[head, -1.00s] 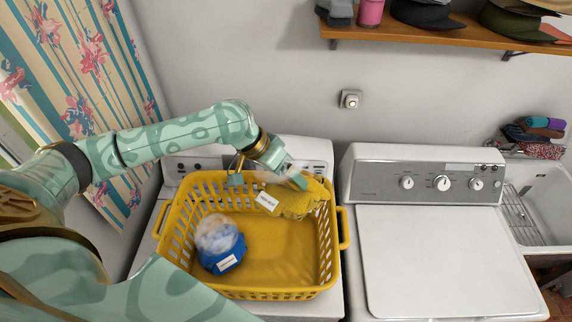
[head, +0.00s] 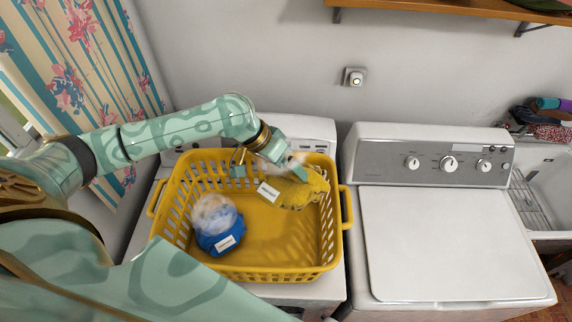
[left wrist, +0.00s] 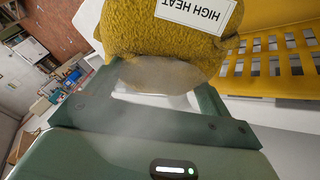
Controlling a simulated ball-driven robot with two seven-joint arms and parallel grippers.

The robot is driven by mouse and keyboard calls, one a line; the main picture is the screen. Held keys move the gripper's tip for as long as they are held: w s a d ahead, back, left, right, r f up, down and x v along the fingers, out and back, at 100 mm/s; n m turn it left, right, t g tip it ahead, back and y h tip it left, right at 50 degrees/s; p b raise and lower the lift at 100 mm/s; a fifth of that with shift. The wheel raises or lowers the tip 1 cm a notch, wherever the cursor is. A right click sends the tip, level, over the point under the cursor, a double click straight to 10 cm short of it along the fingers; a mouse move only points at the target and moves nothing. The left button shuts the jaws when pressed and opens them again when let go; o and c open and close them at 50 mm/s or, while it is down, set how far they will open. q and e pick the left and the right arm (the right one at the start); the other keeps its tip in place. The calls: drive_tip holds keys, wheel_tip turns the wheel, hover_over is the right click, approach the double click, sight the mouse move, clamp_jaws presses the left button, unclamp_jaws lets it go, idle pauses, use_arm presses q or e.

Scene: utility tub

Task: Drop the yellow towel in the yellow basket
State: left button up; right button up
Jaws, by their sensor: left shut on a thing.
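The yellow towel (head: 302,190), with a white label, hangs over the right back part of the yellow basket (head: 240,273). My left gripper (head: 268,172) is shut on the towel near the basket's back rim. In the left wrist view the towel (left wrist: 165,35) is bunched between the fingers (left wrist: 155,85), its label reading HIGH HEAT. The basket's slotted wall (left wrist: 270,62) shows to the right there. I cannot tell whether the towel touches the basket floor. My right gripper is not in view.
A blue and whitish bundle (head: 217,225) with a label lies in the left part of the basket. The basket stands on a white machine (head: 310,292).

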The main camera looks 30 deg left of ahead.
use_arm(q)
drive_tip(key=o, duration=1)
drive_tip(key=shift+s, duration=0.1)
drive_tip(key=shift+o, duration=0.2)
drive_tip(key=v, duration=1.6)
drive_tip(key=shift+r+b, duration=0.2)
drive_tip(key=shift+b, duration=0.15)
drive_tip(key=shift+s, duration=0.1)
